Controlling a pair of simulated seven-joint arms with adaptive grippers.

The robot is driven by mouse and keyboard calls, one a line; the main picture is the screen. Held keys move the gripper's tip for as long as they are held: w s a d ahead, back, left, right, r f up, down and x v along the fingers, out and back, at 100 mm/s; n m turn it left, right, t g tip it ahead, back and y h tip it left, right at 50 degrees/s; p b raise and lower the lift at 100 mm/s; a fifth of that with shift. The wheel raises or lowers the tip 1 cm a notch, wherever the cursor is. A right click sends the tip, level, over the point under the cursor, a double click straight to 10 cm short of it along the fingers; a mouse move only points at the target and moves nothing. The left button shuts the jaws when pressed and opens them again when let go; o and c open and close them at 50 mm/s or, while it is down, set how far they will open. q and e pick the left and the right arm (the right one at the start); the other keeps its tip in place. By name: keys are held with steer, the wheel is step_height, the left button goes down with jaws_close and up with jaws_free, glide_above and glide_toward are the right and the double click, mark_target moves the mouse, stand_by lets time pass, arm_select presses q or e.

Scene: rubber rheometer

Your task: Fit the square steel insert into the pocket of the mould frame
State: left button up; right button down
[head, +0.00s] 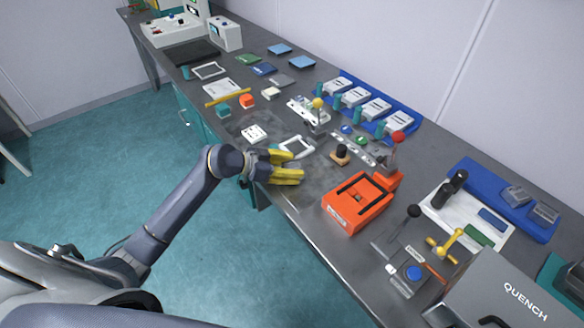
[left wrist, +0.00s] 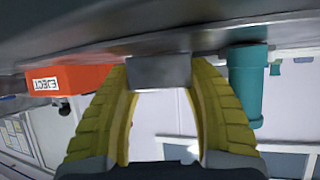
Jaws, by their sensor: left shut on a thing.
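My left gripper (head: 292,167) has yellow fingers and is at the near edge of the bench. In the left wrist view its fingers (left wrist: 160,80) are shut on a plain grey steel block, the square steel insert (left wrist: 160,71), at their tips. In the head view the insert cannot be made out between the fingers. A pale square frame with an open middle, seemingly the mould frame (head: 309,144), lies on the bench just beyond the gripper. The fingers partly overlap its near side, and I cannot tell whether they touch it. My right gripper is not in view.
A white block with dark holes (head: 254,133) lies left of the frame. A stand with a yellow knob (head: 318,103) is behind. Another open frame (head: 209,71) lies farther back.

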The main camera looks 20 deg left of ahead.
arm_select(q)
steer(key=shift+f, duration=0.1)
steer(key=o, duration=1.1)
steer(key=shift+o, duration=0.2)
steer(key=shift+a, duration=0.1)
steer(key=v, duration=1.1)
steer(key=o, duration=0.4)
steer(key=shift+s+a+r, duration=0.25)
steer(key=shift+r, duration=0.15)
